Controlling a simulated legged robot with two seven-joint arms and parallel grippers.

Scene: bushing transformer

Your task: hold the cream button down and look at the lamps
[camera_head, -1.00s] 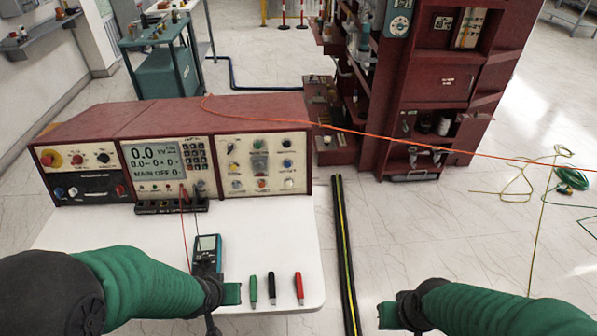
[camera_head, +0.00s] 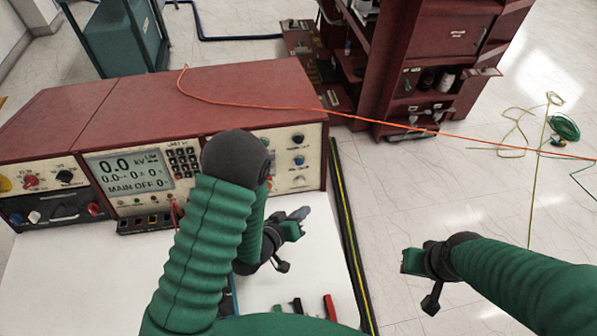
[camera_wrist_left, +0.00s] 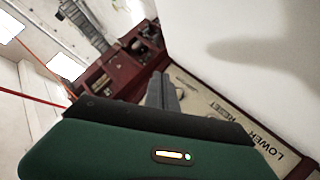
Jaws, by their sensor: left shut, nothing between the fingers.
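The cream button (camera_head: 299,180) is low on the right panel of the red console, below a blue button. My left arm bends over the console's front, and its forearm hides the left part of that panel. My left gripper (camera_head: 304,213) is shut and empty, in front of and below the cream button, apart from it in the picture. In the left wrist view its grey fingers (camera_wrist_left: 163,90) are together near the panel lettered RESET and LOWER (camera_wrist_left: 225,115). I cannot make out which lamps are lit.
The red console (camera_head: 190,100) stands on a white table (camera_head: 60,275), with a display reading 0.0 kV. Black, green and red plugs (camera_head: 330,307) lie near the table's front. An orange cable (camera_head: 390,125) crosses the console top. A dark red cabinet (camera_head: 445,50) stands behind.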

